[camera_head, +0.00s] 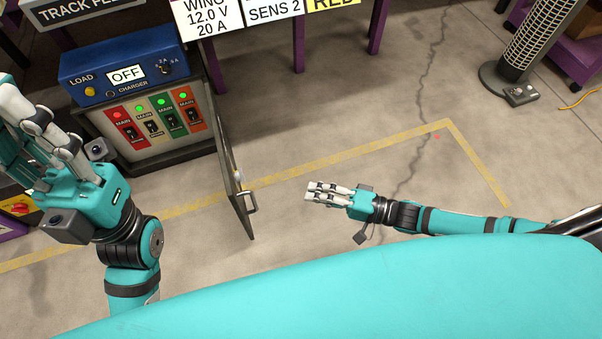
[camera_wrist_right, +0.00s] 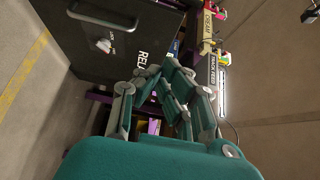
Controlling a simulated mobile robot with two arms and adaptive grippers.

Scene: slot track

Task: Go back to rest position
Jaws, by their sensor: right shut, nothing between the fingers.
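My right gripper (camera_head: 308,192) is shut and empty. It is held out over the bare floor in the middle of the head view, to the right of an open cabinet door (camera_head: 232,175) and apart from it. In the right wrist view my right gripper's fingers (camera_wrist_right: 165,85) show in front of a dark panel (camera_wrist_right: 105,45) with a handle and partly hidden white lettering. My left gripper (camera_head: 30,125) is raised at the left edge of the head view, left of the switch cabinet. Its fingers overlap there, so I cannot tell how far apart they are.
The cabinet (camera_head: 150,110) has several lit main switches, and a blue charger box (camera_head: 125,70) reading OFF sits on top. A tower heater or fan (camera_head: 535,45) stands at upper right. Yellow tape (camera_head: 350,150) marks the floor, which is mostly clear around my right gripper.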

